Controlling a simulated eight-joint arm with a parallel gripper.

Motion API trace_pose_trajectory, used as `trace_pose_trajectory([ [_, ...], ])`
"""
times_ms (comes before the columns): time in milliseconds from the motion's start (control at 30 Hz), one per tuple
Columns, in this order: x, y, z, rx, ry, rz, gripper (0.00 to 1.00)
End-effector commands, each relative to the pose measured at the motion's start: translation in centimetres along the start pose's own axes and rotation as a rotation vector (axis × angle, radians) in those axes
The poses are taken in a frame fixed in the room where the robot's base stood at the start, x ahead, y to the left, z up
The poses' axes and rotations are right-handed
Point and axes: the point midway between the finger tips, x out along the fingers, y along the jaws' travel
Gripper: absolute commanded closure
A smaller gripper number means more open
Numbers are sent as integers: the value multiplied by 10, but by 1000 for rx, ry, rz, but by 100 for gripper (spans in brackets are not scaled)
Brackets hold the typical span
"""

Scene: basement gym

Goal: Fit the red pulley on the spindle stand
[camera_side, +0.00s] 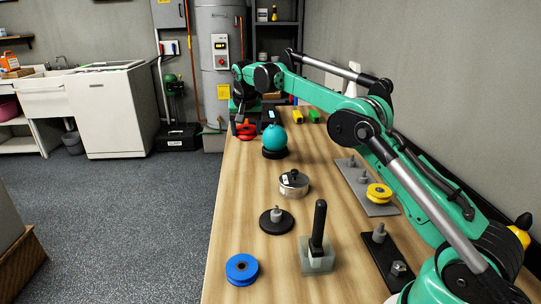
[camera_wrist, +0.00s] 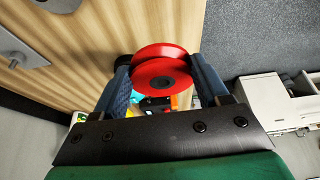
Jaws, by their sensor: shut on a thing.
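The red pulley (camera_side: 245,131) is at the far left of the wooden table, low near the tabletop; I cannot tell if it touches. My gripper (camera_side: 244,124) is shut on it. In the wrist view the red pulley (camera_wrist: 150,54) sits between the two blue-grey fingers of my gripper (camera_wrist: 160,66), its dark hub facing the camera. A round black base with an upright grey spindle (camera_side: 276,214), seemingly the spindle stand, is on the near half of the table, bare and well apart from my gripper.
A blue pulley (camera_side: 242,268) and a black-handled tool in a clear block (camera_side: 317,262) are nearer. A grey peg plate (camera_side: 360,182) with a yellow pulley (camera_side: 379,192) is right.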

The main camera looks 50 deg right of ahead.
Motion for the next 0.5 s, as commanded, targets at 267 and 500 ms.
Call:
trace_pose_trajectory([
  [267,-2,0,-1,0,0,0,86],
  [500,-6,-2,7,27,-6,10,86],
])
